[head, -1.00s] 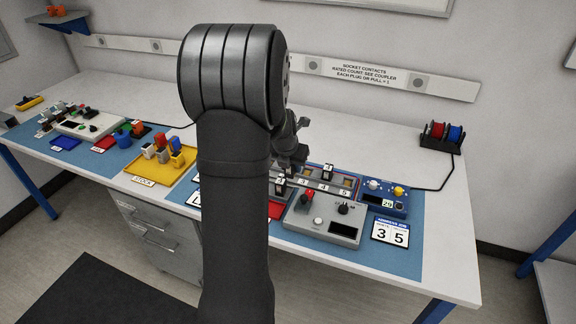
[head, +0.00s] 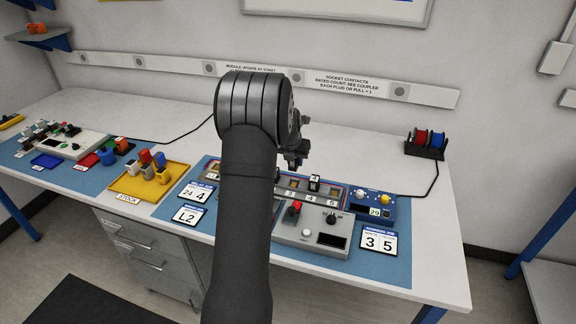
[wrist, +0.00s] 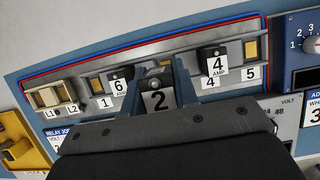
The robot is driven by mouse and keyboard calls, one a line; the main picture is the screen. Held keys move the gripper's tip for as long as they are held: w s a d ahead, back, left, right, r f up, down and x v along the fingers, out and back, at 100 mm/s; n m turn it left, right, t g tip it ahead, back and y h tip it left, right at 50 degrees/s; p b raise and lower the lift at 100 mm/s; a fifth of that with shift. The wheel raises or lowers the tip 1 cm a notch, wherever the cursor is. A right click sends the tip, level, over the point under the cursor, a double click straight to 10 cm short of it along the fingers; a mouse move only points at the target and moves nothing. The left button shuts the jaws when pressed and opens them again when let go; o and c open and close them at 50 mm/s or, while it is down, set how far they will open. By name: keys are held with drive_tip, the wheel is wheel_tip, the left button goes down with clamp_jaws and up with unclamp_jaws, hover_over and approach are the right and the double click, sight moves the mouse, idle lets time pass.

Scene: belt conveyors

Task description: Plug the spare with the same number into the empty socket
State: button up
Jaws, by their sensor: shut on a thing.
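My gripper (wrist: 160,82) is shut on a black module (wrist: 157,101) with a white "2" label, held upright at the lower middle of the wrist view. In the head view my gripper (head: 297,155) hangs over the socket panel, partly hidden by my arm. The grey socket panel (wrist: 230,88) holds a black "6 AMP" module (wrist: 118,84) and a black "4 AMP" module (wrist: 215,65). Brass contacts show bare above label 1 (wrist: 97,86) and label 5 (wrist: 251,50). The held module hides part of the panel's middle. I cannot tell whether it touches a socket.
A yellow STOCK tray (head: 124,187) with several coloured-top modules stands left of my arm. A grey control box (head: 309,236) with a red knob sits in front of the panel. A blue meter box (head: 374,206) is on its right. Number cards (head: 380,242) lie on the blue mat.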

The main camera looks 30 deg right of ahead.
sight(295, 181)
drive_tip(key=shift+w+d+f, duration=0.1)
drive_tip(key=shift+d+f, duration=0.05)
drive_tip(key=shift+f, duration=3.2)
drive_tip(key=shift+f, duration=0.5)
drive_tip(key=o, duration=0.9)
drive_tip(key=shift+f, duration=0.1)
drive_tip(key=shift+c, duration=1.1)
drive_tip(key=shift+r, duration=0.25)
drive_tip(key=shift+o, duration=1.4)
drive_tip(key=shift+r, duration=3.65)
drive_tip(key=shift+f, duration=3.8)
